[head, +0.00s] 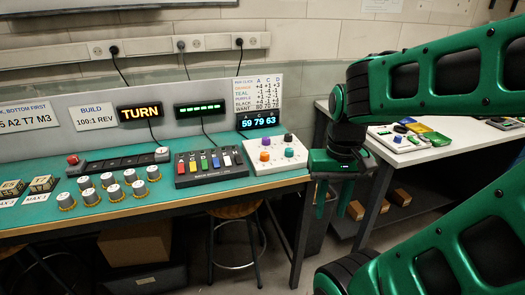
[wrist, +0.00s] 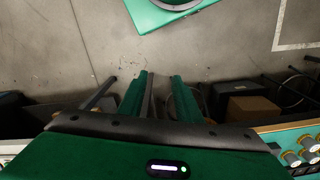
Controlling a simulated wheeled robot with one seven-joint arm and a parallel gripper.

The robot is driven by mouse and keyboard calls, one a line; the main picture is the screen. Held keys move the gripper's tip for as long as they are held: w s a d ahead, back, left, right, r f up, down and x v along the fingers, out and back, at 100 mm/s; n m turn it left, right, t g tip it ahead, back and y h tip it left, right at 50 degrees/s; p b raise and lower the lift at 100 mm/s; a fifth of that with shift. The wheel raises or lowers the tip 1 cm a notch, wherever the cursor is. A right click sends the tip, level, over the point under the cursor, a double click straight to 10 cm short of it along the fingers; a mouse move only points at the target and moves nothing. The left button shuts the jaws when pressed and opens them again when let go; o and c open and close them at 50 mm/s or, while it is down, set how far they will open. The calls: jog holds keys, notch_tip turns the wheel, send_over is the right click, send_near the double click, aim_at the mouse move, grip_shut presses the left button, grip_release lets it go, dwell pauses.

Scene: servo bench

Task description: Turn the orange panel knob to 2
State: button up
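The orange knob's pointer setting is too small to read. My gripper (head: 331,200) hangs fingers down, right of the panel and past the bench end, apart from the knob. Its fingers stand apart with nothing between them; they also show in the wrist view (wrist: 159,95), over floor. The panel is not seen there.
A display (head: 258,119) behind the panel reads 59 79 63, under a coloured chart (head: 259,93). A black switch box (head: 208,165) stands left of the panel, with several grey knobs (head: 112,188) farther left. A white table (head: 400,145) stands right. A TURN sign (head: 140,112) is lit.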

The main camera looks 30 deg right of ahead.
jog(key=o, duration=0.4)
jog(key=shift+d, duration=0.1)
jog(key=shift+c, duration=0.2)
jog(key=n+t, duration=0.5)
jog(key=n, duration=0.3)
send_near(264, 154)
jog(key=x, duration=0.8)
jog(key=shift+w+d+f, duration=0.1)
jog(key=shift+d+f, duration=0.05)
jog(key=shift+f, duration=0.05)
jog(key=c, duration=1)
